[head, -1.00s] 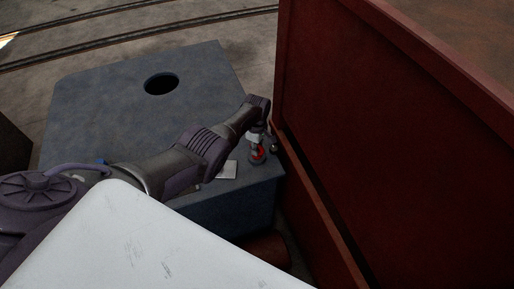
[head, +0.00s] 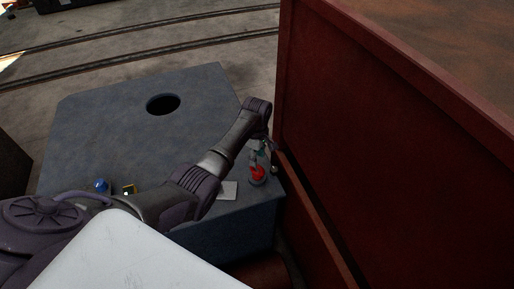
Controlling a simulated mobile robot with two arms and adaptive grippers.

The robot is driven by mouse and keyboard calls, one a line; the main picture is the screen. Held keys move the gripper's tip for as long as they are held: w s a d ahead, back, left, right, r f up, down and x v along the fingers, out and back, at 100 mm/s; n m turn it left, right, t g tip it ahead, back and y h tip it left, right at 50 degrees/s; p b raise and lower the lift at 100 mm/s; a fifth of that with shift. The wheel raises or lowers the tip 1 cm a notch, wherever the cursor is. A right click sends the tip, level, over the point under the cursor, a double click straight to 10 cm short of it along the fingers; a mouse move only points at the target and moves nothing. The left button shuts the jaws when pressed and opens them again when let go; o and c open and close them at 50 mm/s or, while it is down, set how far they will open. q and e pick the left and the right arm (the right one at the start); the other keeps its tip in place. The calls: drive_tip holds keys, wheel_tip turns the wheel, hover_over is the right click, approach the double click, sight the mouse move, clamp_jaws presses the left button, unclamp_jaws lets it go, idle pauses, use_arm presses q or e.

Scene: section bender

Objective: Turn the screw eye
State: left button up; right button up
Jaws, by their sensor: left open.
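My left arm reaches from the lower left across the grey-blue block (head: 100,125) to its right front corner. My left gripper (head: 257,163) points down there, small in view, and is open. A red part on a grey round base (head: 257,180) lies right at its fingertips; I cannot tell whether they touch. A small metal piece (head: 275,170) stands just right of it, near the red wall; it may be the screw eye, but it is too small to be sure. My right gripper is out of view.
A tall dark red panel (head: 350,150) rises close on the right of the gripper. The block has a round dark hole (head: 163,104), a pale plate (head: 228,191), a blue knob (head: 102,186) and a small yellowish piece (head: 129,189).

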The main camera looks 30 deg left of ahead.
use_arm(q)
drive_tip(key=shift+r, duration=2.3)
